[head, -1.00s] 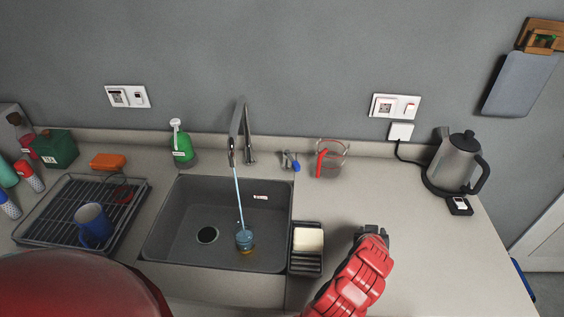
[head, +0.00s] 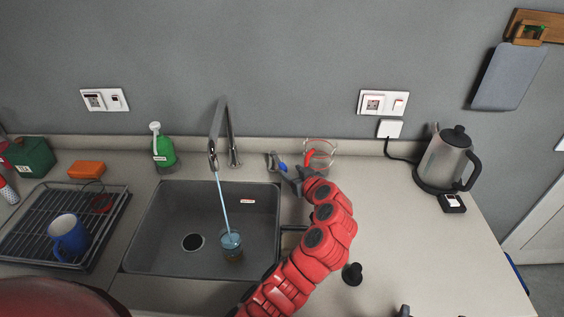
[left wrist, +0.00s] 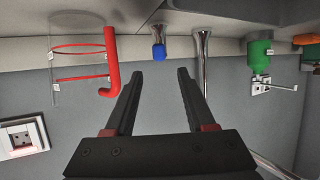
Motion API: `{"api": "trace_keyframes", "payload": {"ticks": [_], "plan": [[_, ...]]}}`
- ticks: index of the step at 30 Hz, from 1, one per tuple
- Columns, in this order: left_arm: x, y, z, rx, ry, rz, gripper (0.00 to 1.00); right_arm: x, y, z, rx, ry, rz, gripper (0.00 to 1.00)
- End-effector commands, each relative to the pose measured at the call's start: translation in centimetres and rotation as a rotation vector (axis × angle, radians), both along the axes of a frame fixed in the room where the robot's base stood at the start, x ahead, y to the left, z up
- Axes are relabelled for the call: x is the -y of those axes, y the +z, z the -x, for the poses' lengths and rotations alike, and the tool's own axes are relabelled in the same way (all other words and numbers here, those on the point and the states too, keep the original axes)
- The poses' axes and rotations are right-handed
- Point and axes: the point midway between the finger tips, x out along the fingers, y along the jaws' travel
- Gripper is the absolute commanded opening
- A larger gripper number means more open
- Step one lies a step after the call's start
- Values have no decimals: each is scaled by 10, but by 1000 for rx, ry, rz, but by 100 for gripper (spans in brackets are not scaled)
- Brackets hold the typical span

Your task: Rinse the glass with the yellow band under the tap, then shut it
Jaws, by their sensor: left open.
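The tap (head: 222,130) runs a thin blue stream down into a glass (head: 231,246) standing in the sink (head: 165,225). The glass looks bluish; its yellow band is not clear at this size. The tap's small lever with a blue end (head: 282,168) is right of the spout. My left gripper (head: 291,179) is open and empty close to that lever. In the left wrist view its fingers (left wrist: 158,74) point at the blue lever end (left wrist: 158,52), which sits just beyond and between the tips, seemingly not gripped. My right gripper does not clearly show.
A measuring jug with a red handle (head: 320,152) stands close to my left gripper, right of the lever. A green bottle (head: 163,150) is left of the tap. A rack (head: 40,215) holds a blue mug (head: 68,237).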

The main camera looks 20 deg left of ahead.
Motion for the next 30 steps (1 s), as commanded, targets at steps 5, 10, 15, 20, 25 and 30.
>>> {"api": "trace_keyframes", "payload": {"ticks": [5,10,15,20,25,30], "plan": [[-24,-13,-24,-5,6,-2,55,0,9,0,0,0,0,96],[-37,-23,-42,-1,1,-1,55,0,10,0,0,0,0,96],[-46,-29,-51,-2,0,-1,55,0,11,0,0,0,0,96],[-49,-31,-55,-2,-2,0,55,0,11,0,0,0,0,96],[-49,-32,-55,-2,-2,0,55,0,11,0,0,0,0,96],[-49,-32,-55,-2,-2,0,39,0,11,0,0,0,0,96]]}}
